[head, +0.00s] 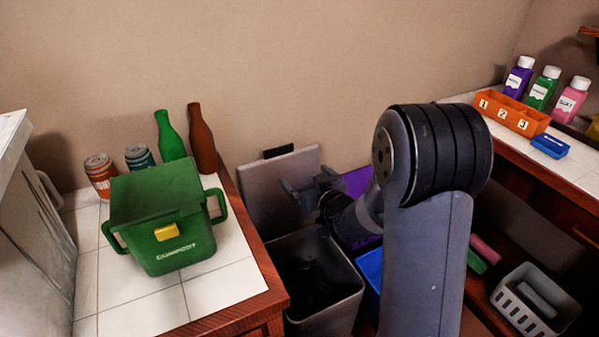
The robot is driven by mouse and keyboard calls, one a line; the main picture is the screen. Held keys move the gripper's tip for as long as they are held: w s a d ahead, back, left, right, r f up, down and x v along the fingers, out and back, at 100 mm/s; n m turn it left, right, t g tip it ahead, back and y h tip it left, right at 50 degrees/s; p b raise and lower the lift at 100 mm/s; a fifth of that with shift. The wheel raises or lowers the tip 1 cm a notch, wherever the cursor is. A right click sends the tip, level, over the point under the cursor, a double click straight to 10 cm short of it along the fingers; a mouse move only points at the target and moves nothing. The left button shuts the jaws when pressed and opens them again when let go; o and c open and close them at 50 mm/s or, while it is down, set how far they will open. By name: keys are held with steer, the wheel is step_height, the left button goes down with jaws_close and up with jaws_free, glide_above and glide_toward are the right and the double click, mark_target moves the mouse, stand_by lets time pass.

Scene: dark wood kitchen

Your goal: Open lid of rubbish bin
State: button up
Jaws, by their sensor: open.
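The grey rubbish bin (345,307) stands on the floor between the two counters, with its dark inside showing from above. Its grey lid (262,199) is raised and stands nearly upright at the back, by the wall. A black piece (278,151) shows at the lid's top edge. My gripper (298,192) is open in front of the right part of the lid, above the bin. I cannot tell whether its fingers touch the lid. My arm hides what lies behind it to the right.
A green compost bin (160,220) stands on the left tiled counter (220,291), with cans and bottles behind it. A blue bin (369,269) and a purple panel (358,181) are partly hidden by my arm. A grey basket (535,300) sits low at right.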

steer(key=shift+v, duration=1)
steer(key=p+x, duration=0.2)
steer(key=x, duration=0.9)
steer(key=shift+w+a+r, duration=0.15)
steer(key=shift+w+a, duration=0.05)
steer(key=shift+w, duration=0.2)
